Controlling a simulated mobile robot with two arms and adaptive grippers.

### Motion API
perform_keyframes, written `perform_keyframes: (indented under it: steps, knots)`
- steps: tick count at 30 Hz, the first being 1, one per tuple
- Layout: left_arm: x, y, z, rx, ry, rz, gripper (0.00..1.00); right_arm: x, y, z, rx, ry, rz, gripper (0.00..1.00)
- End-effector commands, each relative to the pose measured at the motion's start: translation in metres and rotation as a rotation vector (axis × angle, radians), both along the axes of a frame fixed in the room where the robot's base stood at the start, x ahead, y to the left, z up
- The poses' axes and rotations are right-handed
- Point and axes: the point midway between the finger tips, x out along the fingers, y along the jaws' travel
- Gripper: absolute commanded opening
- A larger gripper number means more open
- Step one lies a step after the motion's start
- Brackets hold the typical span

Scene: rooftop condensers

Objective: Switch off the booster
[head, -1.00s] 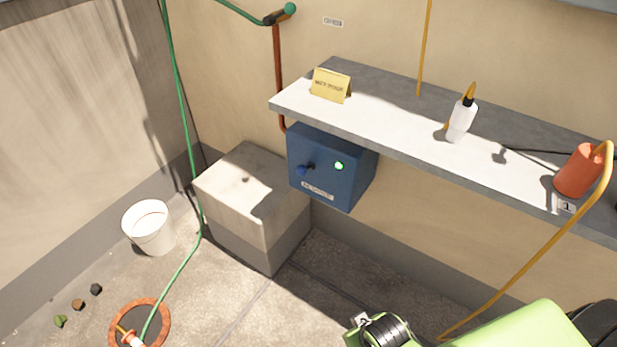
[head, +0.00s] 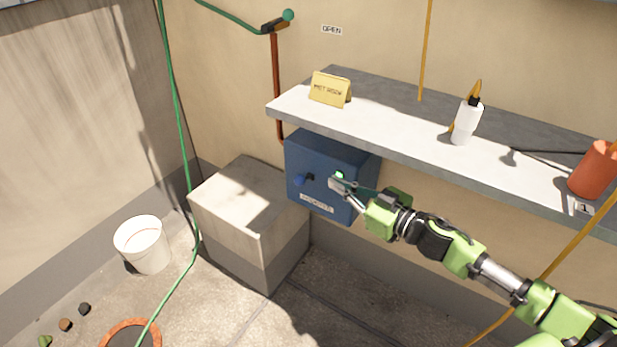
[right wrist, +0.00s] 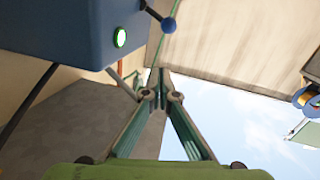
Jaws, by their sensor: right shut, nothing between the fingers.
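The blue box (head: 322,170), apparently the booster, is mounted on the wall under the shelf. Its front has a dark lever with a blue ball end (head: 300,180), a lit green light (head: 340,175) and a label too blurred to read. In the right wrist view the box (right wrist: 70,25) fills the top left, with the lit light (right wrist: 120,37) and the blue ball (right wrist: 168,25). My right gripper (head: 338,184) is shut and empty, its tips in front of the box by the light and right of the lever. I cannot tell whether it touches. My left gripper is out of view.
A grey shelf (head: 390,130) juts out above the box, holding a yellow sign (head: 330,89), a white bottle (head: 465,122) and an orange container (head: 595,172). A concrete block (head: 245,205) stands below left. A green hose (head: 180,130) hangs farther left, near a white bucket (head: 143,245).

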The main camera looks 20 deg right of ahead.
Motion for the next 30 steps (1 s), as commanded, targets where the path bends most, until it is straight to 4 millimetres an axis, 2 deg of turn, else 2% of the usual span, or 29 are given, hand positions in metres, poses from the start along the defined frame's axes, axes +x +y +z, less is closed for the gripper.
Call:
perform_keyframes:
  steps: [3, 9, 22, 26, 30]
  knots:
    - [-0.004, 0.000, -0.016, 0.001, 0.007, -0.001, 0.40, 0.001, -0.008, 0.010, -0.009, -0.001, 0.095, 0.00]
    - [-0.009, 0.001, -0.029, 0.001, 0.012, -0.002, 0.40, -0.002, -0.013, 0.016, -0.009, 0.017, 0.173, 0.00]
    - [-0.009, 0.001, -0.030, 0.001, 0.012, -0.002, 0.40, -0.001, -0.012, 0.017, -0.008, 0.018, 0.182, 0.00]
    - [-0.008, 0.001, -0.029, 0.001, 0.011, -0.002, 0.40, 0.007, -0.007, 0.016, -0.006, 0.016, 0.181, 0.00]
    - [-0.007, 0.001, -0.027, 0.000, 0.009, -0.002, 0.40, 0.022, 0.006, 0.016, -0.006, 0.014, 0.183, 0.00]
